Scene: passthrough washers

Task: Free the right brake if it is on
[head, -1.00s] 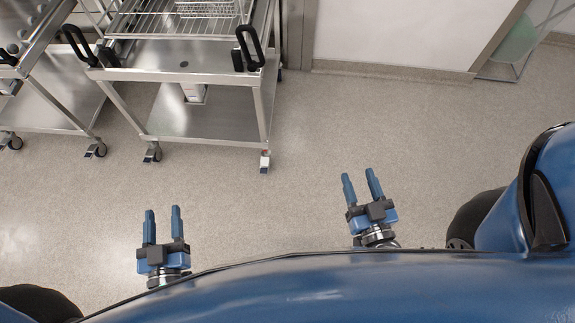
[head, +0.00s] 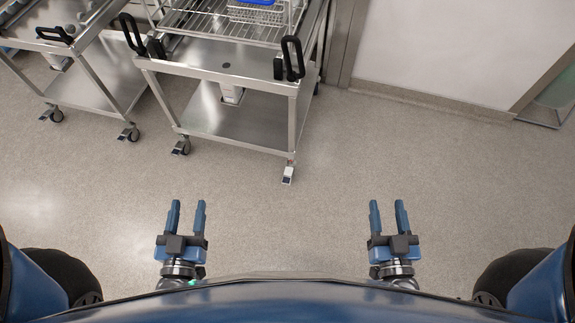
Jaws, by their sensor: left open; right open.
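A steel trolley (head: 238,68) stands ahead of me, with two black upright handles on its near side. Its near right castor carries a brake pedal (head: 288,175) with a pale, whitish face and a small red mark above it. Its near left castor (head: 181,147) also has a pedal. The pedal angles are too small to read. My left gripper (head: 187,217) is open and empty over the floor, below and left of the right castor. My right gripper (head: 388,215) is open and empty over the floor, to the right of that castor. Neither touches the trolley.
A second steel trolley (head: 107,75) stands close on the left. A wire rack (head: 225,22) with a blue item (head: 257,2) is on the main trolley. A white wall (head: 450,45) is at the back right. The floor (head: 290,230) between my grippers and the trolley is clear.

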